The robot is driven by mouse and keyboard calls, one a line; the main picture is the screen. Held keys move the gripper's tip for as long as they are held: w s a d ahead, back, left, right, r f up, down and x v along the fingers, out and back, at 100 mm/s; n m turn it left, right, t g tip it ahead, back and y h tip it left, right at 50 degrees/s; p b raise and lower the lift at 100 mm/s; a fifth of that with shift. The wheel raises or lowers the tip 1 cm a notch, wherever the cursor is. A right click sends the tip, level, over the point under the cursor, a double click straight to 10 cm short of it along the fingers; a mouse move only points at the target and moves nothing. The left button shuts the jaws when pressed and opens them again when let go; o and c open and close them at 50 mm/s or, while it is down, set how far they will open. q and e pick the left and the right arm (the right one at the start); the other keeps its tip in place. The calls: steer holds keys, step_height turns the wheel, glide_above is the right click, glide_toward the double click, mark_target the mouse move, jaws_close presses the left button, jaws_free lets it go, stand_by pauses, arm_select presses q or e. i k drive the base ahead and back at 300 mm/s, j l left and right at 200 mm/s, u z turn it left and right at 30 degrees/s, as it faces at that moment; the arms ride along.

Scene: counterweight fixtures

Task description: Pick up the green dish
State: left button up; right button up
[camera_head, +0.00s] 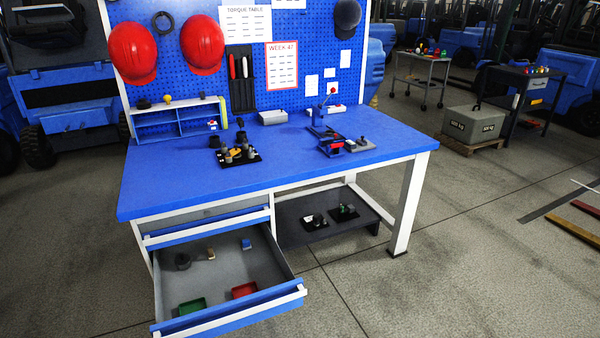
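The green dish (192,306) is a small, shallow rectangular tray. It lies in the front left part of the open drawer (225,262), near the drawer's front wall. A red dish (244,289) of similar shape lies to its right in the same drawer, apart from it. Neither of my grippers shows in the head view.
The drawer also holds a dark round object (183,261), a small tan piece (211,254) and a small blue block (246,244). The blue bench top (190,185) overhangs the drawer's back. Floor (380,300) right of the drawer is clear.

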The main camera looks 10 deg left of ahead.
mark_target(200, 302)
steer(key=u, duration=0.85)
